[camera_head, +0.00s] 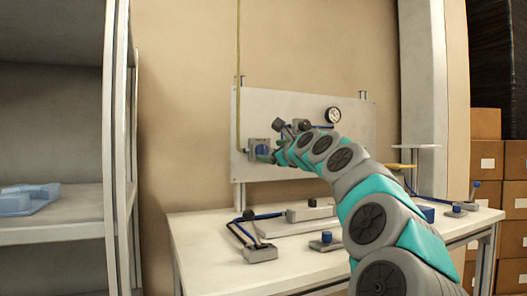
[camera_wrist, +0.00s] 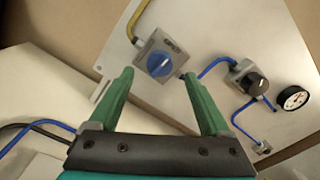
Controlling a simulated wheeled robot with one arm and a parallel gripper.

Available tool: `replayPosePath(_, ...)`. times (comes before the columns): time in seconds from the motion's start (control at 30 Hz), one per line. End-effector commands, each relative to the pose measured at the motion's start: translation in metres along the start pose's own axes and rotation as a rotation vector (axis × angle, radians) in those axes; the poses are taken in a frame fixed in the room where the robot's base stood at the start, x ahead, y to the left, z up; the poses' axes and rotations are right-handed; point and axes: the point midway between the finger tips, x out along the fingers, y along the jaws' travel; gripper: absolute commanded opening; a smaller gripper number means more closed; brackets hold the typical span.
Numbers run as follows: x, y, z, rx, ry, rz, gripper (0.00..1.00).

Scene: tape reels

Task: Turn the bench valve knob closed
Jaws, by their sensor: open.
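The valve knob (camera_wrist: 160,64) is a round blue knob with a pale bar across its face, on a grey square box fixed to a pale upright panel (camera_head: 350,108). In the wrist view it lies beyond and between my fingertips. My gripper (camera_wrist: 158,80) has green fingers spread apart, with nothing between them. In the head view the blue knob (camera_head: 261,149) shows at the panel's left side, just left of my gripper (camera_head: 268,158). My wrist hides part of the panel there. I cannot tell whether a fingertip touches the box.
A yellow hose (camera_head: 238,60) runs down to the box. Right of it are a black knob (camera_wrist: 254,84) and a gauge (camera_head: 333,115), with blue tubing. The bench (camera_head: 200,235) below holds clamps and small fixtures. A grey shelf (camera_head: 60,235) stands at left.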

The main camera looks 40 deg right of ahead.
Motion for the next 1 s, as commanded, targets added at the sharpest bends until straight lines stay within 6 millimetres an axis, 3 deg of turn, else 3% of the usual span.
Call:
replayPosePath(0.13, 0.021, 0.001, -0.001, 0.000, 0.002, 0.002, 0.81)
replayPosePath(0.4, 0.043, 0.000, -0.001, 0.001, 0.001, 0.000, 0.81)
replayPosePath(0.87, 0.049, 0.001, 0.000, 0.000, 0.000, 0.000, 0.81)
replayPosePath(1.0, 0.049, 0.001, 0.000, 0.000, 0.000, 0.000, 0.66)
